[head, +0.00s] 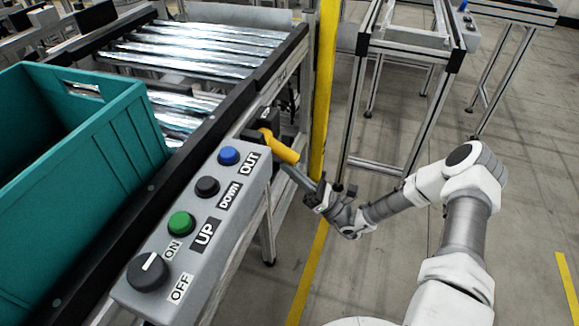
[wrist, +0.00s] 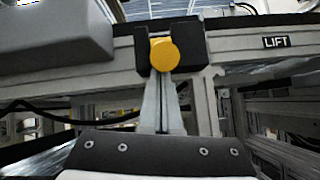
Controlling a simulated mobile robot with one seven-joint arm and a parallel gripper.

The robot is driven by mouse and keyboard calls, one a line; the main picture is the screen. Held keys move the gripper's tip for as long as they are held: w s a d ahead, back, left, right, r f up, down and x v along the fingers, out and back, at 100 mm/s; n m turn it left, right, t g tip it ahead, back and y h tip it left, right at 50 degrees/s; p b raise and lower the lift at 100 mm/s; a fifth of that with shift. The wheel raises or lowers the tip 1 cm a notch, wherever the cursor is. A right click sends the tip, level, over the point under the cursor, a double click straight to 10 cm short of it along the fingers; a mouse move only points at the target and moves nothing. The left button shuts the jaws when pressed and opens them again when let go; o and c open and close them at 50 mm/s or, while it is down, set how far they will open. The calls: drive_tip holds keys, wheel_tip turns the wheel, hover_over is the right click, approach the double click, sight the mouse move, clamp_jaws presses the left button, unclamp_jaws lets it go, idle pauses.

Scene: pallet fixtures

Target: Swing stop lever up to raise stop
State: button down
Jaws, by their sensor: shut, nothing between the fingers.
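The stop lever has a yellow handle (head: 279,147) on a dark mount at the conveyor's side, just beyond the control box. In the head view the handle sticks out from the rail and slants down to the right. In the wrist view its round yellow end (wrist: 164,54) faces the camera, between two black blocks. My gripper (head: 288,170) is shut and empty, with its fingertips right by the underside of the handle. In the wrist view the shut fingers (wrist: 163,82) reach up to just below the yellow end. I cannot tell whether they touch it. The stop itself is not clearly visible.
A grey control box (head: 200,220) with buttons and a knob is left of the lever. A teal crate (head: 75,185) stands on the roller conveyor (head: 200,48). A yellow post (head: 323,90) rises close behind my gripper. A LIFT label (wrist: 276,42) marks the rail.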

sight(282, 148)
drive_tip(key=shift+d+r+h+p, duration=0.25)
drive_tip(key=shift+r+h+p, duration=0.15)
drive_tip(key=shift+p, duration=0.5)
drive_tip(key=p, duration=0.1)
drive_tip(key=r+h+p, duration=0.1)
drive_tip(key=p, duration=0.1)
drive_tip(key=d+r+g+p, duration=0.1)
drive_tip(key=shift+s, duration=0.25)
drive_tip(key=r+h+p, duration=0.1)
drive_tip(key=p, duration=0.2)
drive_tip(key=d+r+g+h+p, duration=0.1)
drive_tip(key=h+p, duration=0.1)
drive_tip(key=p, duration=0.2)
drive_tip(key=shift+s+r, duration=0.15)
drive_tip(key=shift+r, duration=0.1)
wheel_tip(282, 148, up, 4)
drive_tip(key=g+h+p, duration=0.1)
drive_tip(key=h+p, duration=0.1)
drive_tip(key=p, duration=0.2)
drive_tip(key=h+p, duration=0.2)
drive_tip(key=p, duration=0.2)
drive_tip(key=shift+s+d+f+n+g, duration=0.1)
drive_tip(key=shift+f+n+g, duration=0.05)
drive_tip(key=shift+n+g, duration=0.2)
